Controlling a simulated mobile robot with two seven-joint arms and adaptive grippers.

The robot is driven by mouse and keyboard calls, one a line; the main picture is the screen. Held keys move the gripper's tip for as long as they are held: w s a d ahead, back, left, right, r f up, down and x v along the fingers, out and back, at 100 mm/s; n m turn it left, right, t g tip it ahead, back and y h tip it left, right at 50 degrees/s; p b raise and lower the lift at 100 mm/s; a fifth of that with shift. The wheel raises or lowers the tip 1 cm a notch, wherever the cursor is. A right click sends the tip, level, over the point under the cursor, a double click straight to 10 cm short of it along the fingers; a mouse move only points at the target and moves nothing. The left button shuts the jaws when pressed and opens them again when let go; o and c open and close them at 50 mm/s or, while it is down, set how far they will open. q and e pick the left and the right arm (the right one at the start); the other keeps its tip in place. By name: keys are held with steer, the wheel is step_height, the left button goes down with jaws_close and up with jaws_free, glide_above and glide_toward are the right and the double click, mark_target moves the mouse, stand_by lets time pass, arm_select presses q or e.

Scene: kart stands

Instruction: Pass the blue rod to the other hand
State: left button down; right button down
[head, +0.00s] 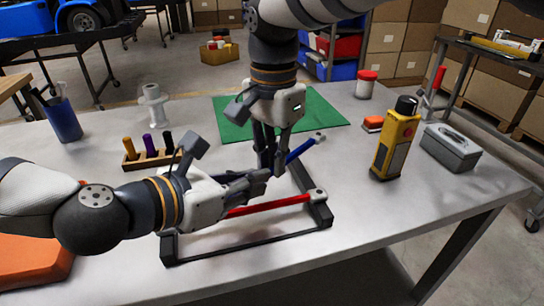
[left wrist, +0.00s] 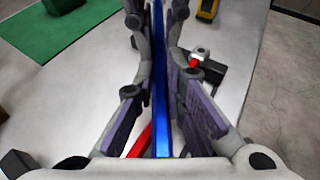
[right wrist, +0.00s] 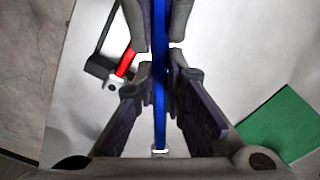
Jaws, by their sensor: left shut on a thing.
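The blue rod (head: 300,150) is in the air above the black frame, one metal-tipped end pointing up and right in the head view. My left gripper (head: 258,180) is shut on the blue rod, which runs between its fingers in the left wrist view (left wrist: 161,110). My right gripper (head: 268,168) comes down from above at the same rod, close to the left fingertips. In the right wrist view the rod (right wrist: 160,100) lies between the right fingers, close to both pads. Whether they grip it is unclear. The fingers hide part of the rod.
A red rod (head: 275,205) lies across the black frame (head: 250,249) below the grippers. A yellow device (head: 394,145), a grey box (head: 450,146) and a red-lidded jar (head: 366,86) stand right. A wooden holder (head: 150,159), a blue cup (head: 63,121) and a green mat (head: 232,125) lie around.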

arm_select(q)
steer(key=c, duration=1.6)
jaws_free()
steer(key=shift+s+d, duration=0.2)
steer(key=shift+s, duration=0.05)
steer(key=shift+o, duration=0.2)
steer(key=s+d+r+m+g+h, duration=0.45)
steer(key=s+d+m, duration=0.3)
steer(key=m, duration=0.35)
steer(key=s+a+f+m+g+y, duration=0.2)
steer(key=s+f, duration=0.1)
steer(key=f, duration=0.6)
steer(key=s+a+f+m+g+y, duration=0.1)
steer(key=s+f+m+y, duration=0.2)
steer(key=f, duration=0.5)
steer(key=s+a+f+m+g+y, duration=0.2)
steer(key=s+a+f+m+y, duration=0.2)
steer(key=s+a+f, duration=0.4)
steer(key=s+a+f+m+g+y, duration=0.1)
steer(key=s+a+f+m+y, duration=0.3)
steer(key=a, duration=1.2)
steer(key=s+f+m, duration=0.3)
steer(key=s+f, duration=0.1)
steer(key=f, duration=0.2)
steer(key=shift+s+g+y, duration=0.15)
steer(key=shift+g+y, duration=0.2)
